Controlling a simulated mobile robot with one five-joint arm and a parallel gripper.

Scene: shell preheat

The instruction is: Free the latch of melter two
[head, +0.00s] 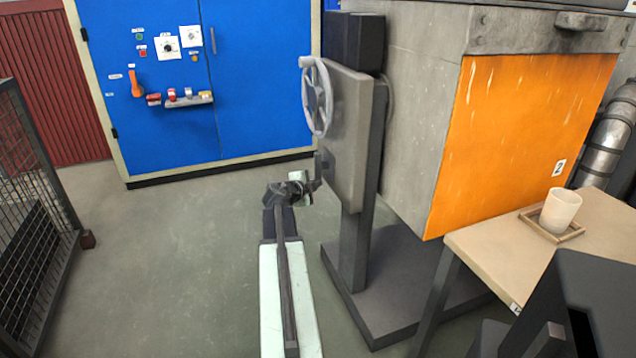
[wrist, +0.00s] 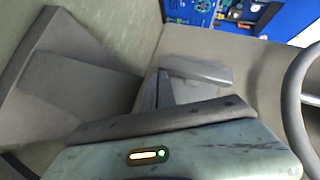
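Melter two (head: 520,130) is the big grey box with an orange front and a "2" label, at the right of the head view. Beside it a grey panel (head: 350,130) on a post carries a spoked handwheel (head: 318,97). A small dark latch-like fitting (head: 326,163) sits low on the panel. My gripper (head: 308,187) is at the panel's lower left edge, close to this fitting. The wheel rim also shows in the wrist view (wrist: 291,100). A grey block-like part (wrist: 195,72) shows just beyond my gripper body there. Finger opening and contact are unclear.
A wooden table (head: 480,235) with a cup (head: 560,210) on a tray (head: 580,236) stands at right. A blue cabinet (head: 260,80) is behind, a wire cage (head: 35,220) at left. The post's base plate (head: 400,310) juts onto the floor.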

